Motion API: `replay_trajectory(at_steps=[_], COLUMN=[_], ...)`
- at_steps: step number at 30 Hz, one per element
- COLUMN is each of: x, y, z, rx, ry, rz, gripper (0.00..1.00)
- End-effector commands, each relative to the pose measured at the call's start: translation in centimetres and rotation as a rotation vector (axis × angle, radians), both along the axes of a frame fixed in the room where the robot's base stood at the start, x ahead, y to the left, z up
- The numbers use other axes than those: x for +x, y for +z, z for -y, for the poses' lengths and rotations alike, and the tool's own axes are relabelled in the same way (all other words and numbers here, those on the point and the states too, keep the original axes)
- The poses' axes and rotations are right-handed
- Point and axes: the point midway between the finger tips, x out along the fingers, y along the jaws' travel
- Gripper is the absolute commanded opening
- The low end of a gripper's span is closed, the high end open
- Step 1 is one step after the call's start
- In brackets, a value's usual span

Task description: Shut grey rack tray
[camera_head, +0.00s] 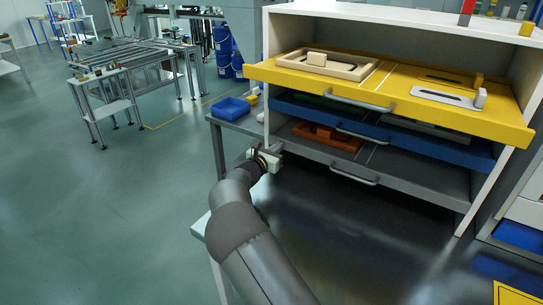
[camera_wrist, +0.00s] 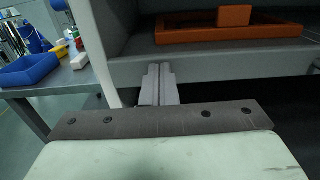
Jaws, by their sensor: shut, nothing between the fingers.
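The grey tray (camera_head: 420,188) is the lowest of the trays in the rack. Its front carries a bar handle (camera_head: 355,175), and an orange frame-like part (camera_head: 327,137) lies in it. My gripper (camera_head: 278,149) is shut and empty at the left end of the tray's front. In the wrist view the closed fingers (camera_wrist: 158,70) point at the grey front (camera_wrist: 230,66), left of the orange part (camera_wrist: 228,32). They look very close to it; I cannot tell whether they touch. The grey front sits farther back than the yellow tray's front; its exact extension is unclear.
The yellow tray (camera_head: 400,99) juts out at the top with several parts on it. The blue tray (camera_head: 425,143) is below it. The rack's white side wall (camera_head: 276,60) stands by my gripper. A blue bin (camera_head: 230,108) sits on the bench at left. The dark bench top in front is clear.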

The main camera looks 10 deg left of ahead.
Motion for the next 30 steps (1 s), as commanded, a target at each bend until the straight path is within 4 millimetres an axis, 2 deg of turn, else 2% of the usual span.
replay_trajectory(at_steps=[7,20,26,30], x=[0.8,0.7,-2.1,-5.2], y=[0.1,0.4,0.3,0.1], z=[0.4,0.4,-0.3,-1.3], rx=[0.0,-0.002,-0.001,0.001], ry=[0.0,0.0,-0.005,-0.008], rz=[0.0,0.005,0.002,-0.001], gripper=[0.0,0.0,0.0,0.0])
